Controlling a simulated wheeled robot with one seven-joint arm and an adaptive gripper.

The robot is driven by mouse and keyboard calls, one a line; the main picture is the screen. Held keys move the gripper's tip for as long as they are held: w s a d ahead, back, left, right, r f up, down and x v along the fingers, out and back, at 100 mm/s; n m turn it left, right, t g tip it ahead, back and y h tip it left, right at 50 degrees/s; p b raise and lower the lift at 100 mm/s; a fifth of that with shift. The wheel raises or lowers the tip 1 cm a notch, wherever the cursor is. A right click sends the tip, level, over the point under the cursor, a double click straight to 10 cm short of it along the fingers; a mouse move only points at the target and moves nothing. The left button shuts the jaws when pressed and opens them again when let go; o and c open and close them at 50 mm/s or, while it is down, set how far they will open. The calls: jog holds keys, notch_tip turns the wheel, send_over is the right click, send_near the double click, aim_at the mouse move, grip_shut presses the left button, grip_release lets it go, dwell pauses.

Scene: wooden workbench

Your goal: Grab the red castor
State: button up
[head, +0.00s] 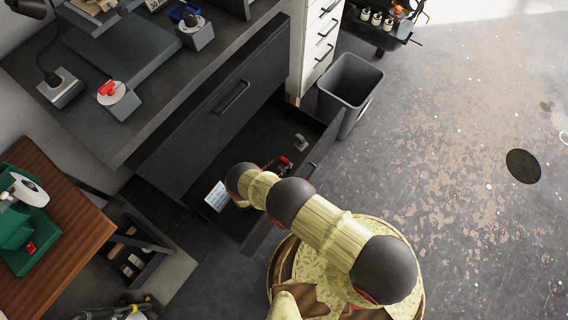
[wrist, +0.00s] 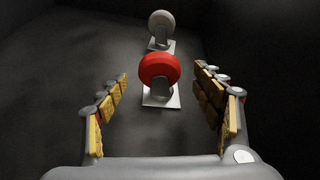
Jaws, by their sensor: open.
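The red castor (wrist: 158,68) stands on its pale metal plate on the dark drawer floor, in the middle of the wrist view. My gripper (wrist: 163,85) is open, with one finger on each side of the picture and the red castor between and slightly beyond the fingertips. Neither finger visibly touches it. In the head view a small red part of the castor (head: 284,160) shows inside the open drawer (head: 322,146), beside my arm. My arm hides most of my gripper there.
A grey castor (wrist: 162,24) stands just behind the red one; it also shows in the head view (head: 300,142). A pale card (head: 217,196) lies in the drawer's left part. Dark drawer walls enclose the space. A grey bin (head: 350,85) stands beside the drawer.

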aim_at(282, 162)
jog(key=b+x, duration=0.1)
jog(key=x, duration=0.3)
jog(key=shift+w, duration=0.15)
jog(key=shift+r, duration=0.1)
jog(key=shift+c, duration=0.7)
jog(key=c, duration=1.3)
